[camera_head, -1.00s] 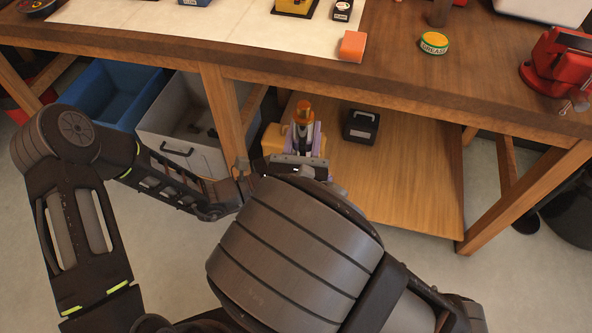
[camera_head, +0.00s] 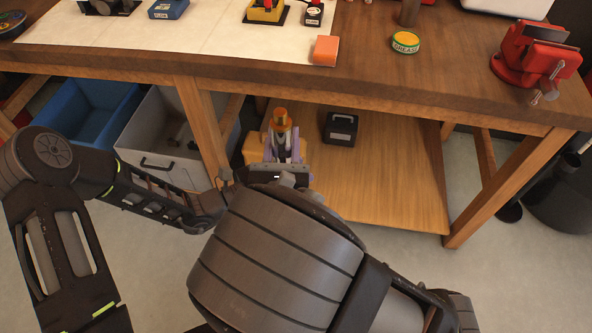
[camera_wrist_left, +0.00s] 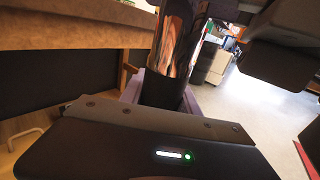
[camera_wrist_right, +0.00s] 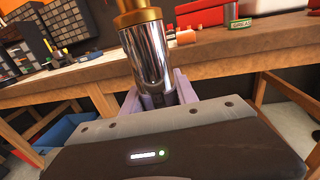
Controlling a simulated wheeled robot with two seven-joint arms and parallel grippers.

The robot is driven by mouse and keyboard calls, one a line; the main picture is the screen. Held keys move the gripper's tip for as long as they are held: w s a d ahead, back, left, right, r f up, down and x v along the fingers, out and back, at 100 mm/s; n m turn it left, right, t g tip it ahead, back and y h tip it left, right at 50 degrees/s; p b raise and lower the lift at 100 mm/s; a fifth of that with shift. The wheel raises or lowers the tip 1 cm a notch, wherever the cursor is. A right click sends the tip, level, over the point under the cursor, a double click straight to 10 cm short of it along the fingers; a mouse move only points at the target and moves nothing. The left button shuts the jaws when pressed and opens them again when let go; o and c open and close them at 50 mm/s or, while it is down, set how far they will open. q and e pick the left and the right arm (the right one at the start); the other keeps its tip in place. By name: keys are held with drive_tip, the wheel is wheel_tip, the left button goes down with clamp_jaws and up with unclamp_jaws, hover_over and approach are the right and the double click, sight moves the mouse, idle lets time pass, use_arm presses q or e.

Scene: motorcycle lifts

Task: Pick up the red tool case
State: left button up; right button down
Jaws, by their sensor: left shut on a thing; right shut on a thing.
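My right gripper (camera_wrist_right: 158,98) has lavender fingers shut on an upright chrome cylinder (camera_wrist_right: 148,58) with a gold cap. The head view shows an orange-capped cylinder (camera_head: 281,120) in front of the lower shelf. My left gripper (camera_wrist_left: 162,92) has its lavender fingers shut around a shiny cylinder with a dark lower part (camera_wrist_left: 178,45). My right arm hides much of both hands in the head view.
The wooden bench (camera_head: 240,72) carries a red vise (camera_head: 530,60), a grease tin (camera_head: 405,42) and an orange block (camera_head: 325,50). On its lower shelf (camera_head: 385,185) is a black case (camera_head: 341,128). Blue (camera_head: 90,120) and grey (camera_head: 150,140) bins stand left.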

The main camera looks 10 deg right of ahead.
sight(281, 110)
drive_tip(key=shift+r, duration=0.1)
idle(0.4)
drive_tip(key=c, duration=0.9)
unclamp_jaws()
drive_tip(key=shift+r, duration=4.9)
